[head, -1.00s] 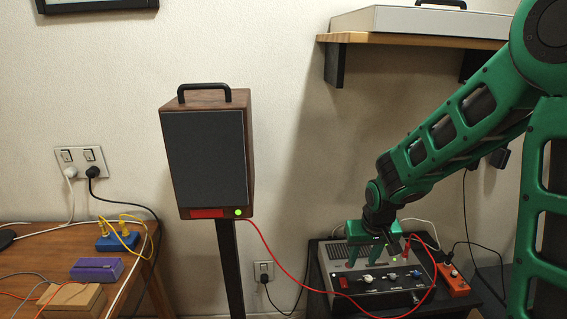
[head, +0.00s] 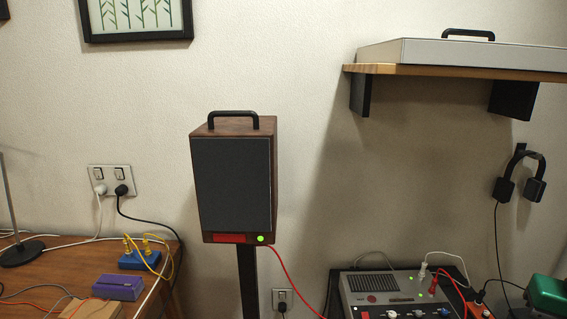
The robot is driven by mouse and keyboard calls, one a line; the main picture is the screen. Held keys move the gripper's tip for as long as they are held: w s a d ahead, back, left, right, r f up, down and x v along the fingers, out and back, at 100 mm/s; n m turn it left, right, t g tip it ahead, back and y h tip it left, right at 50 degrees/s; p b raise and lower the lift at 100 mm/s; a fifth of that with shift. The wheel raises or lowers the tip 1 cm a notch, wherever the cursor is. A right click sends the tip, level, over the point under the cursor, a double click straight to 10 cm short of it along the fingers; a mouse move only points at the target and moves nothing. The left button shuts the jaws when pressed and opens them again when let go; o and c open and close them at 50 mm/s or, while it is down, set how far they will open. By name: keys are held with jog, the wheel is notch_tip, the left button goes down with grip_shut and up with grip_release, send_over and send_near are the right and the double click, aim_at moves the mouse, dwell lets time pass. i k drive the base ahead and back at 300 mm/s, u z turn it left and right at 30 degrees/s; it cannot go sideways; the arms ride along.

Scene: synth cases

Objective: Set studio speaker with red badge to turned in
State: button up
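The studio speaker (head: 231,185) is a walnut box with a dark grille and a black handle on top. It stands upright on a black post in the middle of the head view. A red badge (head: 229,238) and a lit green light sit along its lower front edge. The grille faces mostly toward me, and a narrow strip of the right side shows. A red cable runs from the speaker down to the right. My gripper's fingers are out of view.
A mixer box (head: 385,287) with cables stands low at the right. A wooden shelf (head: 450,71) holding a pale case juts out at upper right, with headphones (head: 521,178) hanging below. A wooden desk with a blue plug block (head: 139,260) is at left.

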aim_at(235, 154)
jog(key=k, duration=1)
jog(key=u, duration=0.65)
jog(key=i, duration=0.8)
jog(key=z, duration=0.05)
